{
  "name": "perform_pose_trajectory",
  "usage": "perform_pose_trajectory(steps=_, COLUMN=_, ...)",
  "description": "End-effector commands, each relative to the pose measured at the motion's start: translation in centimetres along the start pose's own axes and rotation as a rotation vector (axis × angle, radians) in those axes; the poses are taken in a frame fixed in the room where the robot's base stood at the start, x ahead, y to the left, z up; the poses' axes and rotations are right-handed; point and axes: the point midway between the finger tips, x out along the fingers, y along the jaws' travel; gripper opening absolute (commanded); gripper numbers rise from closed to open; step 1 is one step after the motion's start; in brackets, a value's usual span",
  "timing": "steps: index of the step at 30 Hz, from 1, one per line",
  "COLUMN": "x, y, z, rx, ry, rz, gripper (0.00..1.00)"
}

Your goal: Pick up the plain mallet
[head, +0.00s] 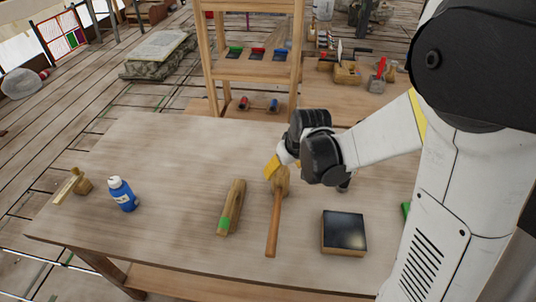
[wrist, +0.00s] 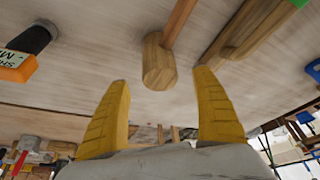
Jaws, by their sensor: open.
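A plain wooden mallet lies on the workbench, its thin brown handle (head: 273,228) pointing toward the front edge in the head view. Its head is partly hidden there by my gripper (head: 274,167). In the wrist view the pale mallet head (wrist: 158,62) shows clearly, with the handle (wrist: 179,20) running up from it. My gripper (wrist: 162,76) is open, its two yellow fingers spread with the mallet head beyond and between their tips. I see no contact; the exact gap is unclear.
A wooden piece with a green mark (head: 233,205) lies just left of the mallet. A black-topped box (head: 344,231) sits to the right. A blue bottle (head: 121,195) and a small wooden tool (head: 72,186) stand at the left of the workbench (head: 160,245). A shelf rises behind.

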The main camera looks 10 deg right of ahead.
Motion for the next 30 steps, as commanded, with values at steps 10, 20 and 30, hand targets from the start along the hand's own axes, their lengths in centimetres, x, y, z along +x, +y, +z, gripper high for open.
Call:
perform_pose_trajectory(steps=10, x=5.3, y=0.0, z=0.2, rx=0.000, ry=-0.001, rz=0.000, gripper=0.76)
perform_pose_trajectory(steps=20, x=8.8, y=0.1, z=0.8, rx=0.000, ry=-0.001, rz=0.000, gripper=0.76)
perform_pose_trajectory(steps=30, x=10.6, y=0.1, z=0.6, rx=0.000, ry=-0.001, rz=0.000, gripper=0.76)
